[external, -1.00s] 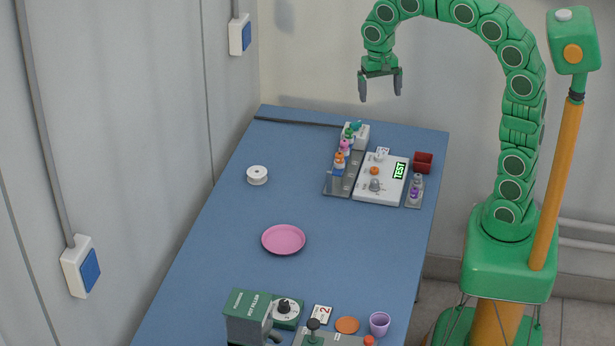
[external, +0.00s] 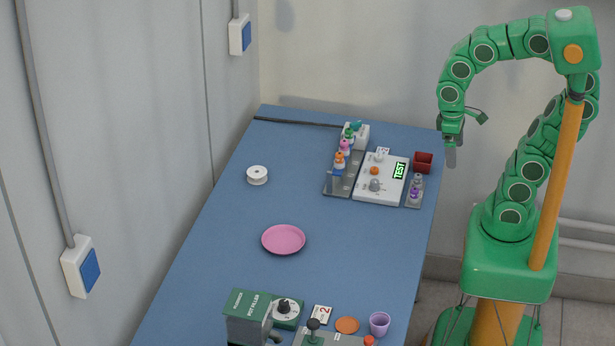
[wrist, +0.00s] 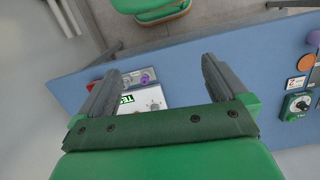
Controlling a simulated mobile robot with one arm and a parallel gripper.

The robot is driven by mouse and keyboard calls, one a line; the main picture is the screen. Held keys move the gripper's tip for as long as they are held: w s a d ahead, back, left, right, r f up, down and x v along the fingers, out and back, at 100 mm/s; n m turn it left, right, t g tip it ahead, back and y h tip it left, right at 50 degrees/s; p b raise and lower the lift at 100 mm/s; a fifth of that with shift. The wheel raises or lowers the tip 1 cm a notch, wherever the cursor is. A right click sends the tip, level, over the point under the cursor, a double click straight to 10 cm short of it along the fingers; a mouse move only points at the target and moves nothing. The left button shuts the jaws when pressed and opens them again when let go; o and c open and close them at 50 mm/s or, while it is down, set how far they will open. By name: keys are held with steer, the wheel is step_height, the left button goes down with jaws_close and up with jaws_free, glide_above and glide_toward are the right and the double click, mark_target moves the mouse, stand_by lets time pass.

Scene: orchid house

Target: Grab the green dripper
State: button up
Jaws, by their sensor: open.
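The green dripper (external: 349,133) is small in the external view, standing in the row of coloured drippers at the back of the table, behind a pink-topped one (external: 344,147). I do not make it out in the wrist view. My gripper (external: 450,156) points down in the external view, to the right of the row and by the table's right edge. Its two fingers stand apart with nothing between them in the wrist view (wrist: 160,80).
A white tester with a TEST display (external: 382,185) and a dark red box (external: 423,162) lie between the dripper row and my gripper. A purple-topped bottle (external: 414,192) stands beside the tester. A pink saucer (external: 283,240) and a white spool (external: 257,175) lie on open blue table.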

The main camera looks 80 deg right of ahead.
steer(key=shift+s+a+f+n, duration=0.1)
steer(key=shift+s+f+n, duration=0.2)
steer(key=shift+s, duration=0.3)
steer(key=shift+s+a+f+n, duration=0.1)
steer(key=shift+s+f+n, duration=0.15)
steer(key=shift+s, duration=0.35)
steer(key=c, duration=0.8)
steer(key=w+d+f+n+t+y, duration=0.1)
steer(key=w+n+t+y, duration=0.2)
steer(key=w, duration=0.7)
steer(key=w+d+f+n+y, duration=0.15)
steer(key=w+n+y, duration=0.25)
steer(key=w, duration=0.6)
steer(key=t, duration=0.9)
glide_toward(349, 135)
steer(key=shift+w+d+x, duration=0.15)
steer(key=shift+x, duration=1)
steer(key=shift+w+d+x, duration=0.15)
steer(key=shift+x, duration=1)
steer(key=shift+w+d+x, duration=0.15)
steer(key=shift+d+x, duration=0.05)
steer(key=shift+x, duration=0.95)
